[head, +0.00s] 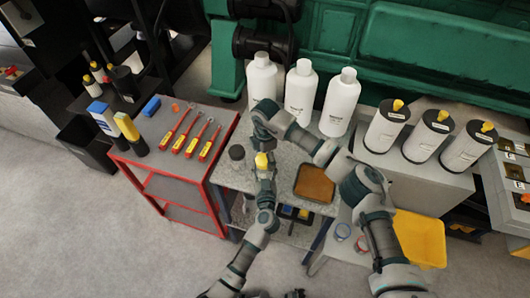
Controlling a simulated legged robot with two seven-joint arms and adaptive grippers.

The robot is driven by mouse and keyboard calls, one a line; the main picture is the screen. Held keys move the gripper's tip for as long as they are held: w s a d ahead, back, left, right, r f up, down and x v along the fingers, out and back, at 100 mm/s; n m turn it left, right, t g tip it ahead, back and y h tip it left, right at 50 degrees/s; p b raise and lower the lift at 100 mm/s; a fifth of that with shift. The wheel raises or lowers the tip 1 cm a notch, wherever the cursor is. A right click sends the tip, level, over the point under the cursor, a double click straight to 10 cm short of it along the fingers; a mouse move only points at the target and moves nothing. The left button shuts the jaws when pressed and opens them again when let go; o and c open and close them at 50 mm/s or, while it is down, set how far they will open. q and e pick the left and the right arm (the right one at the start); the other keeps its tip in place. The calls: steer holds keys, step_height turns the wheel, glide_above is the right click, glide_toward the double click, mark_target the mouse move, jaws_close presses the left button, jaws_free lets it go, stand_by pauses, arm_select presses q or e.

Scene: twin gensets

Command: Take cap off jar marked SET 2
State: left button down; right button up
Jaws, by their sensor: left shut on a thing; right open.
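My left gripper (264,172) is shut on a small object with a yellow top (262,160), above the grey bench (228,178). The fingers hide most of it. My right gripper (264,112) is open, just beyond the left one and in front of the leftmost white bottle. A small dark round jar or lid (237,153) stands on the bench left of my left gripper. Two small round items, one with a blue rim (342,231) and one with a red rim (362,245), sit lower right. No SET 2 marking is readable, so I cannot tell which is that jar.
Three white bottles (299,90) stand at the back of the bench. A brown tray (314,184) lies on its right. White canisters (386,128) with yellow knobs stand right. A red cart (170,180) with tools is left. A yellow bin (420,240) is lower right.

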steer(key=c, duration=1.2)
steer(key=shift+c, duration=0.3)
